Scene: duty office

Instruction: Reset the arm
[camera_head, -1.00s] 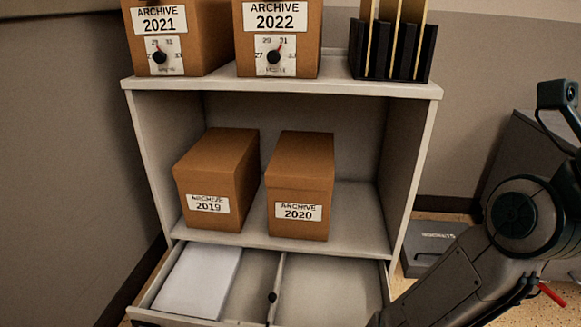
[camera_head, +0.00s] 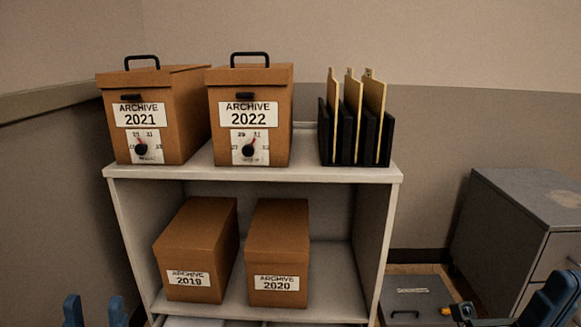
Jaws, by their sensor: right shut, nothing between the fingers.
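My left gripper (camera_head: 95,312) shows at the bottom left edge, its two blue fingers upright and apart with nothing between them. My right gripper (camera_head: 463,313) is at the bottom right, low in the picture and partly cut off. It is shut and empty, to the right of the shelf unit. Most of both arms is out of view.
A pale shelf unit (camera_head: 386,174) holds ARCHIVE 2021 (camera_head: 185,110) and 2022 (camera_head: 279,145) boxes and a black file rack (camera_head: 344,140). Boxes 2019 (camera_head: 195,235) and 2020 (camera_head: 278,240) stand inside. A grey cabinet (camera_head: 500,235) and a grey case (camera_head: 412,297) are at right.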

